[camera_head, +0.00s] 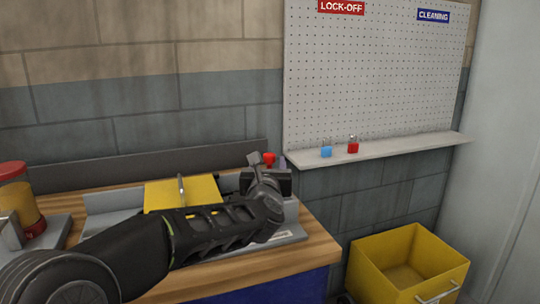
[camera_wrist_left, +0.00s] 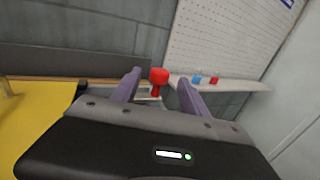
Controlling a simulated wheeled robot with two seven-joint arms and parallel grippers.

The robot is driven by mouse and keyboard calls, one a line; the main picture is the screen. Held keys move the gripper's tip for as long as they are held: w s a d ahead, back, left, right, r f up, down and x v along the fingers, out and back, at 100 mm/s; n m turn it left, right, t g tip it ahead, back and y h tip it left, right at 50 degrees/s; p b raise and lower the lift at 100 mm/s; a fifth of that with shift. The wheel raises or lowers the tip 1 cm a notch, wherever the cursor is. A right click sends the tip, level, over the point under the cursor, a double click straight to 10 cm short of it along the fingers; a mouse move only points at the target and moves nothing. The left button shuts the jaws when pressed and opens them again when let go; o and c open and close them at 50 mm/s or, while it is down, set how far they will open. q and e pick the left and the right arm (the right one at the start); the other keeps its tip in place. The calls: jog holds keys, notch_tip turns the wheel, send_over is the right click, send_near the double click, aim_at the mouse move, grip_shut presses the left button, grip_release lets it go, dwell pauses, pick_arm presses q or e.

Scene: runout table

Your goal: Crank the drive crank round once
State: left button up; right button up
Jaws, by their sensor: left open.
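The red knob (camera_head: 269,157), which looks like the handle of the drive crank, stands at the right end of the machine on the bench. It also shows in the left wrist view (camera_wrist_left: 159,76), between and beyond the fingertips, nearer the left finger. My left gripper (camera_head: 268,164) is open around or just short of the knob; I cannot tell whether a finger touches it. The crank's arm and hub are mostly hidden behind my gripper and wrist. My right gripper is in neither view.
A yellow guard (camera_head: 188,188) with a handle sits left of my gripper. A red-topped container (camera_head: 16,200) stands at the far left. A pegboard (camera_head: 380,75) with a shelf (camera_head: 405,145) holds a blue padlock (camera_head: 326,152) and a red padlock (camera_head: 353,147). A yellow bin (camera_head: 380,265) is lower right.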

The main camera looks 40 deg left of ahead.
pick_arm(q)
jog(key=p+x, duration=0.1)
jog(key=x, duration=0.7)
jog(key=shift+c, duration=0.3)
jog(key=shift+d, duration=0.1)
grip_shut()
dwell(1.1)
